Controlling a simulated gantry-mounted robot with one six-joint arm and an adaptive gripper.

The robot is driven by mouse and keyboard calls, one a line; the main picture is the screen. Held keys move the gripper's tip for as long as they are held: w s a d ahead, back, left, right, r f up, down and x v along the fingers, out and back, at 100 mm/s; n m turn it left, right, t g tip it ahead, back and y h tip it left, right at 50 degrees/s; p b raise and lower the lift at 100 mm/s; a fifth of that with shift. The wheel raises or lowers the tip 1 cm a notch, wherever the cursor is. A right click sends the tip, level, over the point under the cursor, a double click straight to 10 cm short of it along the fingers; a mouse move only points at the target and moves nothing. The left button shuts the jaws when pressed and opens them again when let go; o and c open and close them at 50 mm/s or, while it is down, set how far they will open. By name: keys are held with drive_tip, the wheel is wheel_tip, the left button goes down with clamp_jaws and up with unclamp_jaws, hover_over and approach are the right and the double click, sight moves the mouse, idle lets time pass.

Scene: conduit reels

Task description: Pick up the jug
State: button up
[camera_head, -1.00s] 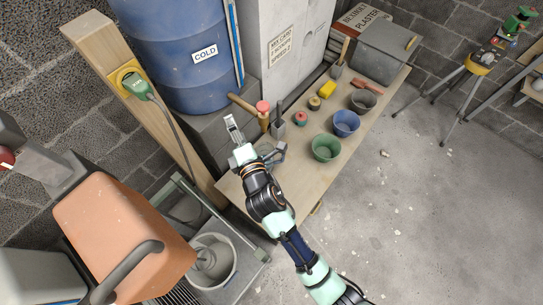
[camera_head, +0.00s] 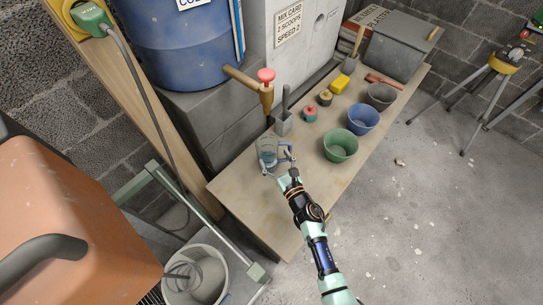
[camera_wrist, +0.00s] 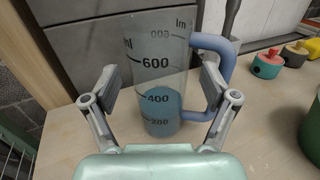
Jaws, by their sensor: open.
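The jug (camera_head: 267,151) is a clear measuring jug with dark graduation marks and a blue-grey handle, standing upright on the wooden bench. In the wrist view the jug (camera_wrist: 160,75) holds bluish liquid to about the 400 mark, and its handle (camera_wrist: 222,75) is on the right. My gripper (camera_head: 276,161) is at the jug, low over the bench. In the wrist view my gripper (camera_wrist: 155,88) is open, with one finger to the left of the jug and the other to the right, by the handle. Whether either finger touches it I cannot tell.
A tap with a red knob (camera_head: 266,76) on the blue barrel (camera_head: 178,50) hangs just behind the jug. A grey holder (camera_head: 284,125) stands close by. Green (camera_head: 341,146), blue (camera_head: 363,118) and dark (camera_head: 381,96) buckets stand to the right. The bench's near end (camera_head: 245,205) is clear.

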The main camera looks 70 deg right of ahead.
sight(264, 142)
drive_tip(key=x, duration=0.1)
drive_tip(key=b+x, duration=0.1)
drive_tip(key=x, duration=0.3)
drive_tip(key=shift+f, duration=0.25)
drive_tip(key=shift+s+a, duration=0.1)
drive_tip(key=shift+a, duration=0.1)
